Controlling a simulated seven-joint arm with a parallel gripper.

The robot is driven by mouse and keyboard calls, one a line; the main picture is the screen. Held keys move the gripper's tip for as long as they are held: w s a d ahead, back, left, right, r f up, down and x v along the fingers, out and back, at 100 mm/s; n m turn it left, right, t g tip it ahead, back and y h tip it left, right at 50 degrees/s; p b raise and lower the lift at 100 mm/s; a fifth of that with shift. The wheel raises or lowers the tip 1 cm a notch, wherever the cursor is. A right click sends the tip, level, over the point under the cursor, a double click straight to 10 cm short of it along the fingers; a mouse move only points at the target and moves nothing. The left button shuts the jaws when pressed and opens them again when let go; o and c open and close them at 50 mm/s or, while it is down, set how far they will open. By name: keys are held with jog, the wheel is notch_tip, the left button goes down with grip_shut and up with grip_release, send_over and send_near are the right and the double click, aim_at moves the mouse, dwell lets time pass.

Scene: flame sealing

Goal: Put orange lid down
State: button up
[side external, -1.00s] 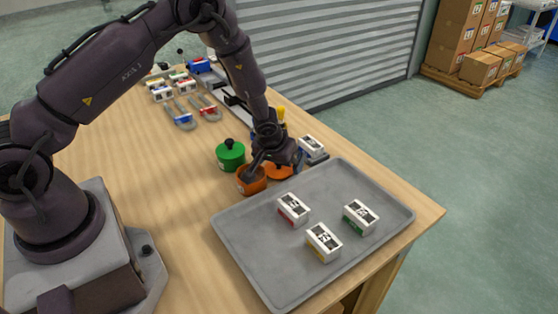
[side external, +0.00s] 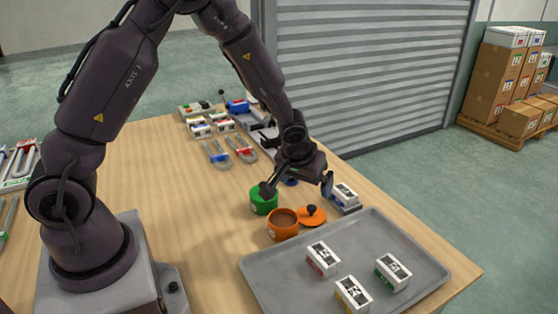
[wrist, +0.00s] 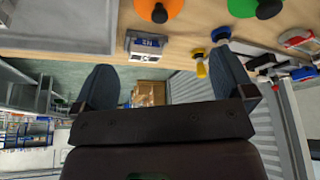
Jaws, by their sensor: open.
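The orange lid (side external: 312,215), with a black knob, lies flat on the table just right of the orange pot (side external: 283,225), close to the tray's edge. The pot stands uncovered, with brown inside. In the wrist view the lid (wrist: 158,8) is cut off by the top edge. My gripper (side external: 297,187) is open and empty, raised above and behind the lid, apart from it. Its two spread fingers also show in the wrist view (wrist: 164,70), with nothing between them. One finger overlaps the green pot (side external: 264,203) in the side view.
The grey tray (side external: 262,274) holds three small white boxes at the front right. A white-and-blue block (side external: 345,195) stands behind the lid, near the table's back edge. Padlock-like shackles (side external: 217,155) and small blocks lie farther back. The table's left middle is clear.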

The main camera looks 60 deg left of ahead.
jog(key=a+v, duration=0.1)
jog(key=v, duration=0.9)
jog(key=s+d+r+m+t+h, duration=0.1)
jog(key=s+d+r+m, duration=0.1)
jog(key=s+r, duration=0.4)
jog(key=s+d+r+m+h, duration=0.1)
jog(key=s+d+r+m, duration=0.2)
jog(key=s+r, duration=0.4)
jog(key=s+m, duration=0.1)
jog(key=s, duration=0.5)
jog(key=shift+s+d+r+t, duration=0.15)
jog(key=shift+s+r+t, duration=0.1)
jog(key=shift+t, duration=0.15)
